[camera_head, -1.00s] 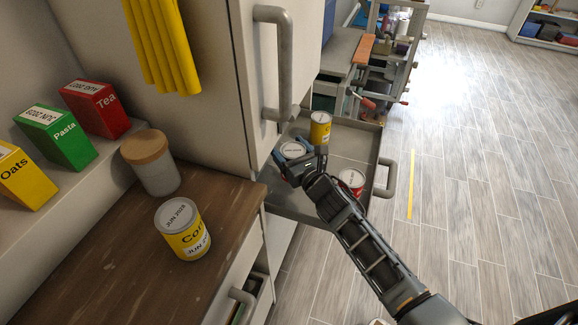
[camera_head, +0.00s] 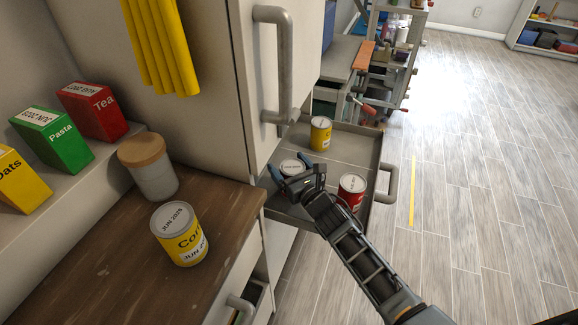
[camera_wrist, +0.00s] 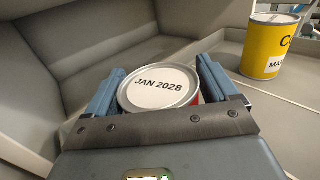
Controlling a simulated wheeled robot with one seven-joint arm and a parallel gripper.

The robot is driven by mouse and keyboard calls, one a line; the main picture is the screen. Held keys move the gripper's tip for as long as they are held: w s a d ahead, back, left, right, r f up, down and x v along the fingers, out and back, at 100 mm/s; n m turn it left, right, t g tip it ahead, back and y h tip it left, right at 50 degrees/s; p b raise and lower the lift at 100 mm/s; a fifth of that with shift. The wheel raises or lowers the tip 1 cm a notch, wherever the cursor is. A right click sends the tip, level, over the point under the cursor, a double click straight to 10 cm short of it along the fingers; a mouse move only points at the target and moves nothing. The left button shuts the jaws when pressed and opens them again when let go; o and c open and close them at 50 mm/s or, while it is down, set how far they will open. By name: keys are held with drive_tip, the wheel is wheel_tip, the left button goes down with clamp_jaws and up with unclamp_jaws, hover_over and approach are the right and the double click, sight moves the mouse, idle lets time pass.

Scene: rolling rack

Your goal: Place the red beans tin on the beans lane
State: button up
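A tin with a grey lid marked JAN 2028 (camera_wrist: 158,88) sits between my fingers; a sliver of red side shows below its lid. Its lid also shows in the head view (camera_head: 291,168), inside the pulled-out drawer (camera_head: 346,220). My gripper (camera_wrist: 160,95) is open around it, with a finger at each side and narrow gaps. It also shows in the head view (camera_head: 297,178). A second red tin (camera_head: 351,191) stands to the right in the drawer. Most labels are hidden, so I cannot tell which lane is for beans.
A yellow tin (camera_head: 320,134) stands at the drawer's back, also at right in the wrist view (camera_wrist: 268,46). The cabinet door handle (camera_head: 277,65) juts out above. A corn tin (camera_head: 179,234) and a wood-lidded jar (camera_head: 147,167) stand on the counter.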

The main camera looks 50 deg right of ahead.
drive_tip(key=shift+o, duration=0.9)
drive_tip(key=shift+r, duration=0.1)
drive_tip(key=b+v, duration=0.3)
drive_tip(key=v, duration=0.7)
drive_tip(key=shift+s, duration=0.2)
drive_tip(key=shift+v, duration=0.8)
